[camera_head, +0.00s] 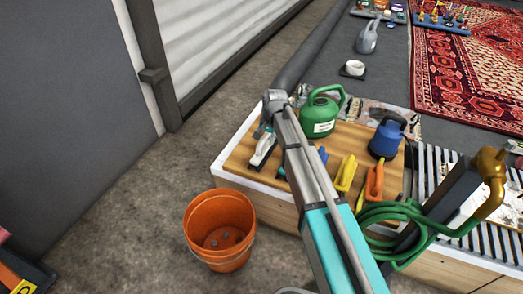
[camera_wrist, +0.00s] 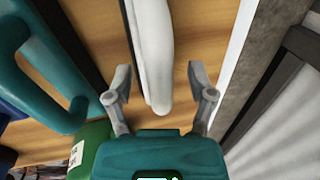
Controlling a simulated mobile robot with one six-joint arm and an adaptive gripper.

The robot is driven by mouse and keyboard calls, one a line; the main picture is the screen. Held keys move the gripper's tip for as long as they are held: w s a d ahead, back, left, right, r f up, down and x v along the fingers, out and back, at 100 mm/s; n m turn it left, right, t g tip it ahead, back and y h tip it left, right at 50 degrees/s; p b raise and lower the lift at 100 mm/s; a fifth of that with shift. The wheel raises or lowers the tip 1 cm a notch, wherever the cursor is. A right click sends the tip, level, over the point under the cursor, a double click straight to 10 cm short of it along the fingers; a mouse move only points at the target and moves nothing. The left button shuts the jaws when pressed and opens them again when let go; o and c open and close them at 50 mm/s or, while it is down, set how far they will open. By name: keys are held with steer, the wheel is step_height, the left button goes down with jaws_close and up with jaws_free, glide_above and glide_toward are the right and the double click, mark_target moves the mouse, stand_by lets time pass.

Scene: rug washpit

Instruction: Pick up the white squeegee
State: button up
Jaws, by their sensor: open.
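The white squeegee (camera_head: 263,149) lies on the wooden board at the left end of the bench, beside the green watering can. In the wrist view its white handle (camera_wrist: 157,45) runs down from the top edge and ends between my fingers. My gripper (camera_wrist: 160,76) is open, with one finger on each side of the handle and a visible gap to each. In the head view my arm's end is above the board and my fingers are mostly hidden. I cannot tell the exact height of the fingers over the handle.
A green watering can (camera_head: 319,117) stands close behind my arm. A yellow tool (camera_head: 346,173), an orange tool (camera_head: 374,182) and a blue pump (camera_head: 386,138) stand to the right. A green hose (camera_head: 405,212) is coiled nearby. An orange bucket (camera_head: 220,229) stands on the floor.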

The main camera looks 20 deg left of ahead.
stand_by(0.6)
jaws_close()
